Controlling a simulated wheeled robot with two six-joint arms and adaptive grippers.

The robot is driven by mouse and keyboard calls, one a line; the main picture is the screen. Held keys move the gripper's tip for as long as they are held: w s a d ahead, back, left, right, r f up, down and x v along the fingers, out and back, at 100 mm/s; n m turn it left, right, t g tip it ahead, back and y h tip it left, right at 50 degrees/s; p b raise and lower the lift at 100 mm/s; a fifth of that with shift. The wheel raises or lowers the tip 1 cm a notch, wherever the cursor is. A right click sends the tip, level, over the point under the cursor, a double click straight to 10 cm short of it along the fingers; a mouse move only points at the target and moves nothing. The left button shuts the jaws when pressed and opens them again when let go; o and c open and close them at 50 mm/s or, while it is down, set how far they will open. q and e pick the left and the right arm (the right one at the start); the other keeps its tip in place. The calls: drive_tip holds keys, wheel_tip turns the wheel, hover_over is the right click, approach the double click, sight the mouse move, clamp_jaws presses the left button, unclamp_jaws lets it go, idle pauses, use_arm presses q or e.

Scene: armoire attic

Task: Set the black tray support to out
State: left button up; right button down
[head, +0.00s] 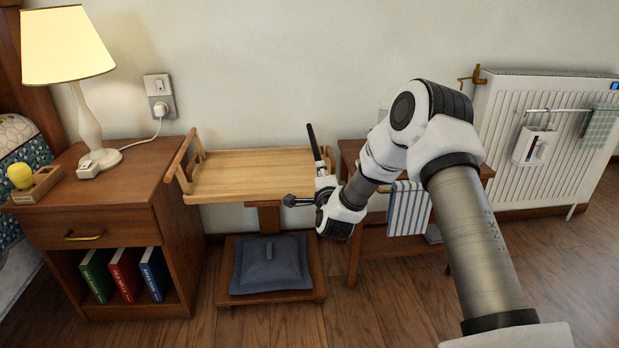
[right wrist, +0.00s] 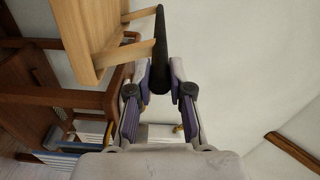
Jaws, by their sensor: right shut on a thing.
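The black tray support (head: 313,142) is a slim dark bar at the right end of the wooden tray (head: 250,178). In the head view it stands nearly upright, leaning a little left at its top. My right gripper (head: 318,183) is shut on the bar, by its lower part. In the right wrist view the black bar (right wrist: 160,48) runs between the fingers of the right gripper (right wrist: 159,82), beside the tray's end (right wrist: 85,40). The fingers hide the bar's lower end. My left gripper is not in view.
A wooden nightstand (head: 105,215) with a lamp (head: 75,55) stands left of the tray. A blue cushion (head: 270,265) lies on the stand's base below. A small table with a striped towel (head: 409,208) and a radiator (head: 545,115) are at the right.

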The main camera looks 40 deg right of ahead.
drive_tip(key=s+d+m+b, duration=0.1)
drive_tip(key=s+d+m, duration=0.2)
drive_tip(key=d+m, duration=0.3)
drive_tip(key=shift+s+r, duration=0.25)
drive_tip(key=shift+s, duration=0.1)
drive_tip(key=c, duration=1.1)
unclamp_jaws()
drive_tip(key=shift+d, duration=0.1)
drive_tip(key=shift+o, duration=0.2)
drive_tip(key=shift+s, duration=0.1)
drive_tip(key=v, duration=1.2)
